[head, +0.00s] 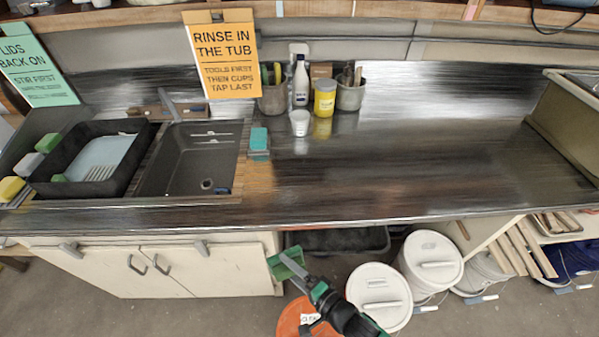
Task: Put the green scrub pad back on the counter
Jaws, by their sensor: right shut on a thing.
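The green scrub pad (284,272) is held in my right gripper (296,268), which is shut on it. The gripper reaches in from the bottom of the view. The pad shows in front of the counter's front edge, over the white cabinet's right end and just above an orange bucket (290,322). The jaws hide part of the pad. The dark, glossy counter (440,165) spans the view behind it. My left gripper is not in view.
A sink (190,160) and a black tub (60,180) are at the left, with sponges beside them. A teal sponge (259,138) stands right of the sink. Bottles, a yellow jar (324,98) and tool pots line the back. White buckets (379,290) stand below. The counter's middle right is clear.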

